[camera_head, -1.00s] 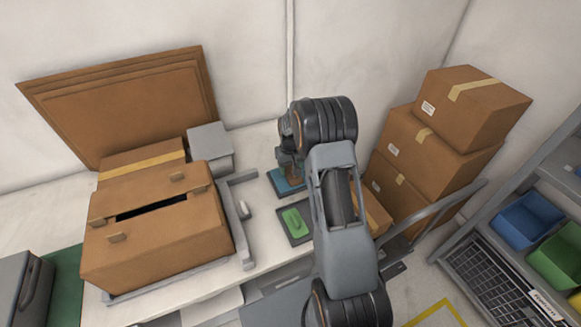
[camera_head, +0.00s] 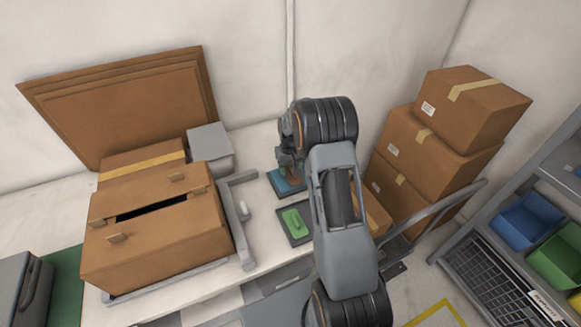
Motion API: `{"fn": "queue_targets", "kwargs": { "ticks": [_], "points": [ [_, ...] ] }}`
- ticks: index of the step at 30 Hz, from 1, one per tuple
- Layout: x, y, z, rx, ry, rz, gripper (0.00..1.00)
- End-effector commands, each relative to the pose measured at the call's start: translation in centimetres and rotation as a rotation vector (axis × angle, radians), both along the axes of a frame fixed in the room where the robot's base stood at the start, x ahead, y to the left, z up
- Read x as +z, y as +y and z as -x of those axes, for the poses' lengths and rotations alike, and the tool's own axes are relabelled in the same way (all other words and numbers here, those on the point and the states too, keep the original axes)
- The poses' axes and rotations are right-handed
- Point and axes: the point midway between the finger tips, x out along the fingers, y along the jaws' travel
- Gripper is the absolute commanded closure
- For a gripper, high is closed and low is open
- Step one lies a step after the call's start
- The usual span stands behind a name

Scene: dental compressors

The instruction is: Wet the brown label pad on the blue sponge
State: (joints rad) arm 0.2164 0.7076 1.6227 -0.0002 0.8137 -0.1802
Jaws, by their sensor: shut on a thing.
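The blue sponge (camera_head: 286,184) lies on the bench near the wall, partly hidden by my arm. My gripper (camera_head: 291,172) points down right over it, and my wrist covers much of it. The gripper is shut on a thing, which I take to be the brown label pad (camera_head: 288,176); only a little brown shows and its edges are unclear. I cannot tell whether the pad touches the sponge or hangs just above it.
A green block (camera_head: 293,219) sits on a dark tray (camera_head: 306,237) in front of the sponge. A large slotted carton (camera_head: 160,245) in a grey frame (camera_head: 243,225) stands left. Stacked cartons (camera_head: 430,150) stand right, beyond a grey rail. Bare white bench shows between frame and tray.

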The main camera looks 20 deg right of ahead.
Motion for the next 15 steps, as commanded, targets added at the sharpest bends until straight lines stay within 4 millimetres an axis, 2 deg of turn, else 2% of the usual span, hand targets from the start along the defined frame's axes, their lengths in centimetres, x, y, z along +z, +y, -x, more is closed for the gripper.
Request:
{"fn": "queue_targets", "kwargs": {
  "ticks": [15],
  "points": [
    [4.6, 0.0, -0.1, 0.000, -0.004, 0.001, 0.63]
  ]
}}
